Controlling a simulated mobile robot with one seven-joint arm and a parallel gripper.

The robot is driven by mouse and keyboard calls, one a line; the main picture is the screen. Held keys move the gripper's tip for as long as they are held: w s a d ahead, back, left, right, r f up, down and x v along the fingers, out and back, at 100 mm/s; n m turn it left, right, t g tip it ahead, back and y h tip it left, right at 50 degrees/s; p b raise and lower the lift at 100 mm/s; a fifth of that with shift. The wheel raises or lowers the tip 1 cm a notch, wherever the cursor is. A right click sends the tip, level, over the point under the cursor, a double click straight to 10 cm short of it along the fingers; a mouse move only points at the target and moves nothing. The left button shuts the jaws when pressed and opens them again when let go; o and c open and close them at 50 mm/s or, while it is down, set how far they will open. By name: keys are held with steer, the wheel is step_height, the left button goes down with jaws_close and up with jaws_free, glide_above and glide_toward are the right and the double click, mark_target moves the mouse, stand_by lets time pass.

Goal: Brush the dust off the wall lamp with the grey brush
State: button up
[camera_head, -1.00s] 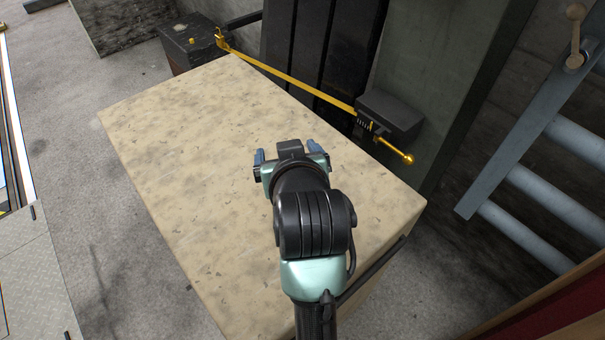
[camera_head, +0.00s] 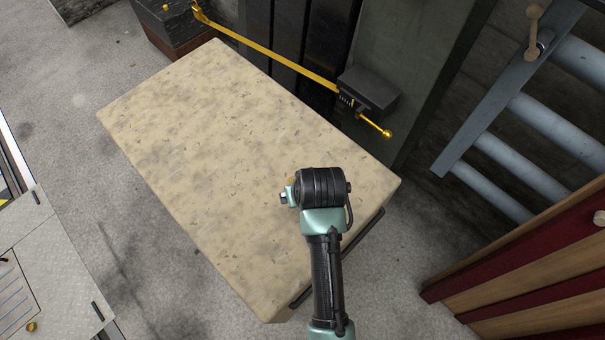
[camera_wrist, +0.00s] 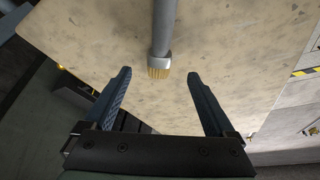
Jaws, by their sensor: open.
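The grey brush (camera_wrist: 163,30) shows in the wrist view as a grey handle coming down from the top edge, with a short tuft of yellow bristles at its lower end. My gripper (camera_wrist: 158,74) is open, and its two blue-grey fingers stand left and right of the bristle end in the picture. I see no contact between fingers and brush. In the head view my gripper (camera_head: 285,197) is mostly hidden by my wrist, over the right part of a tan block; the brush is not clearly seen there. I cannot make out a wall lamp.
The tan, speckled block (camera_head: 210,125) has a broad clear top. Behind it are a dark box (camera_head: 369,88) and a long brass bar (camera_head: 265,50). Grey pipes (camera_head: 520,150) and red-brown slats (camera_head: 545,265) stand at the right. Concrete floor (camera_head: 65,125) is open at the left.

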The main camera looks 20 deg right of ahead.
steer(key=shift+p+x, duration=0.5)
steer(key=shift+x, duration=3.3)
steer(key=shift+s, duration=0.1)
jaws_close()
